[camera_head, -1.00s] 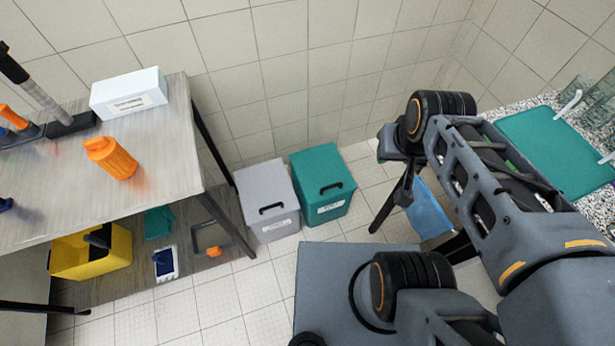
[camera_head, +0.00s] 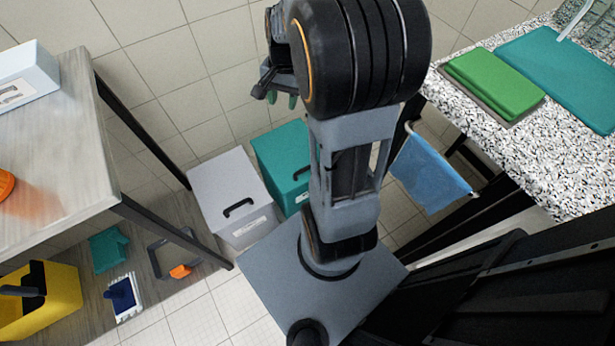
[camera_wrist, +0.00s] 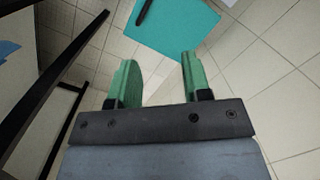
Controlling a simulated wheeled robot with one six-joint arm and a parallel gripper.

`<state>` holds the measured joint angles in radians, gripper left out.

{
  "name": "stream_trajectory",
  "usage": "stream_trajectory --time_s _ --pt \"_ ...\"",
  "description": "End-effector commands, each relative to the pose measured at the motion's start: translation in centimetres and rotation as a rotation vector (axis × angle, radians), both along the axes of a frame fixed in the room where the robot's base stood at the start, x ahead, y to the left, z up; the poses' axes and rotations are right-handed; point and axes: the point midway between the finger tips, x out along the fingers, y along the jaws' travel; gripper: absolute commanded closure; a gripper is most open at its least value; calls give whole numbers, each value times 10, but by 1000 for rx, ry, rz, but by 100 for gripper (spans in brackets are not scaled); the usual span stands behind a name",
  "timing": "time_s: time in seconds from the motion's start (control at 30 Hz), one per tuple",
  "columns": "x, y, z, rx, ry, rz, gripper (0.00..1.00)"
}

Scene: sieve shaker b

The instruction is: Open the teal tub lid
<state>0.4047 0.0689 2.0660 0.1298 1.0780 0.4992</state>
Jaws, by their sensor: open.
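The teal tub (camera_head: 276,160) stands on the tiled floor against the wall, partly hidden behind my arm in the head view. Its lid is closed and bears a dark handle. In the wrist view the teal lid (camera_wrist: 178,28) lies beyond the fingertips, with its dark handle (camera_wrist: 144,11) at the top edge. My gripper (camera_wrist: 158,82) is open, with two green fingers apart and nothing between them. In the head view my gripper (camera_head: 280,98) shows only partly, above and behind the tubs, apart from the lid.
A grey tub (camera_head: 228,190) with a dark handle stands left of the teal one. A table (camera_head: 60,150) with a lower shelf is at the left. A blue cloth (camera_head: 428,172) hangs at the right, below a speckled counter (camera_head: 480,145) with green boards.

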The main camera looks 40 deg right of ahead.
Motion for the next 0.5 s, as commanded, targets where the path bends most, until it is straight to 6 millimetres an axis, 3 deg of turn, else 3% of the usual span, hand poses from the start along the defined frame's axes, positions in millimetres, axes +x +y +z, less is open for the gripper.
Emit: stream_trajectory --time_s 0.03,0.2,0.33,0.5 --pt "5 -19 -57 31 46 -102 56" --pt "11 -69 -148 113 168 -396 56" --pt "9 -98 -201 161 238 -560 56" --pt "4 -119 -241 198 296 -691 56"
